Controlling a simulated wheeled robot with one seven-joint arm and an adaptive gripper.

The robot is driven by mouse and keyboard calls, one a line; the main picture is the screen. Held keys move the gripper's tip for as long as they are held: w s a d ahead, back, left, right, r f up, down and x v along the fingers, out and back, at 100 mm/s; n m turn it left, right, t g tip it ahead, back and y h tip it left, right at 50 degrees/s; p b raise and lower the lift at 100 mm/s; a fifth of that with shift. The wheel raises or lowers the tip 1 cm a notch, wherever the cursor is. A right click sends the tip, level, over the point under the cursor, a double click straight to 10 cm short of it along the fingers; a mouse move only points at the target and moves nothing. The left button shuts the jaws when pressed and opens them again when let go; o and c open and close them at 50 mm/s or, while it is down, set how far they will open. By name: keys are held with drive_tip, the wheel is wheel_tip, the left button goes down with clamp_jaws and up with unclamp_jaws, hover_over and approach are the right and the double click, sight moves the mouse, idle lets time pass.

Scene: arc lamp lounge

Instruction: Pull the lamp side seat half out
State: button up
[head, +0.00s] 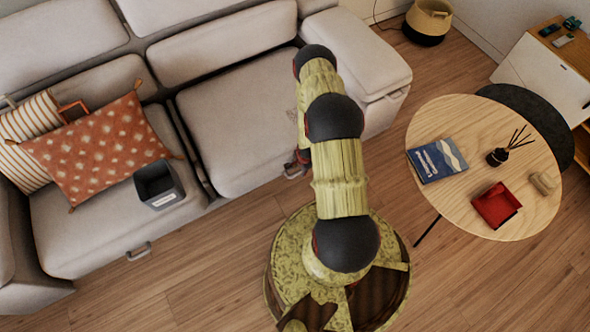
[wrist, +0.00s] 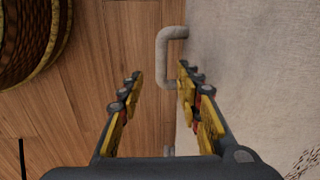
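The grey sofa has two seats in the head view, a right seat (head: 235,125) and a left seat (head: 95,225). No lamp shows, so I cannot tell from it which is the lamp side seat. My gripper (wrist: 159,76) is at the front of the right seat; in the head view my arm mostly hides it. In the wrist view a pale U-shaped handle (wrist: 163,52) stands out from the grey seat front (wrist: 245,70). My gripper is open, its fingers on either side of the handle's line. The right finger overlaps the handle's lower end; contact is unclear.
A dark box (head: 160,188), an orange pillow (head: 103,148) and a striped pillow (head: 35,125) are on the left seat. A round table (head: 440,115) with a book, red tray and diffuser stands right. Wood floor before the sofa is clear around my base.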

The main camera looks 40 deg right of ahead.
sight(298, 173)
drive_tip(key=shift+m, duration=0.3)
drive_tip(key=f+b, duration=0.1)
drive_tip(key=f, duration=0.1)
drive_tip(key=w+f+b, duration=0.1)
drive_tip(key=f, duration=0.2)
drive_tip(key=f+b, duration=0.1)
drive_tip(key=f, duration=0.1)
drive_tip(key=shift+w+d+f, duration=0.3)
drive_tip(key=shift+w+f, duration=0.05)
drive_tip(key=shift+c, duration=0.9)
clamp_jaws()
drive_tip(key=shift+s, duration=0.1)
